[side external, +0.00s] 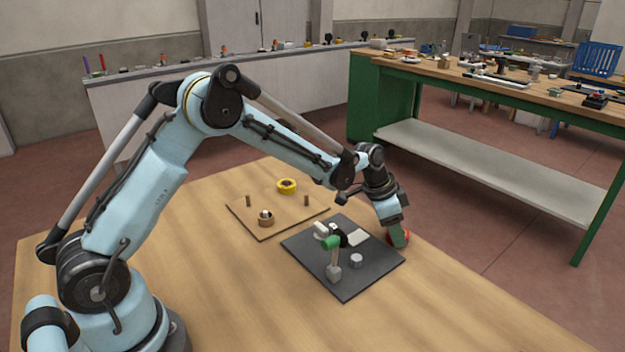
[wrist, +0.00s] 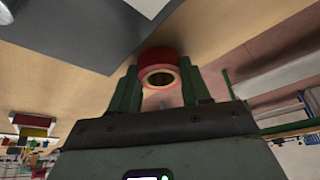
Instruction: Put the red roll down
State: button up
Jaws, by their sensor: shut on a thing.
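The red roll (wrist: 158,58) shows in the wrist view between the two green fingers of my gripper (wrist: 160,85), its open core facing the camera. My gripper is shut on it. In the side view my gripper (side external: 398,236) is at the right edge of the dark mat (side external: 345,285), over the wooden table (side external: 440,300). Only a bit of the red roll (side external: 407,235) shows there, beside the green fingers. Whether the roll touches the table is hard to tell.
On the dark mat stand a small device with a green part (side external: 331,243) and a grey cylinder (side external: 356,261). A wooden board (side external: 275,222) left of it holds pegs and a brown roll (side external: 266,218). A yellow roll (side external: 287,186) is at its back edge. The table's front right is clear.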

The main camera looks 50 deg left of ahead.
jog(key=o, duration=0.9)
jog(key=shift+f, duration=0.1)
jog(key=shift+c, duration=0.2)
jog(key=v, duration=1.1)
jog(key=s+r+n+t+y, duration=0.1)
jog(key=s+r+n+t, duration=0.15)
jog(key=s+r, duration=0.55)
jog(key=s+a+f+n+y, duration=0.1)
jog(key=s+f+n, duration=0.1)
jog(key=s, duration=0.5)
jog(key=s+f+n+t, duration=0.1)
jog(key=s+f+n, duration=0.1)
jog(key=s, duration=0.4)
jog(key=shift+s+a+f+n+y, duration=0.3)
jog(key=shift+s+a+n+y, duration=0.1)
jog(key=shift+n, duration=0.15)
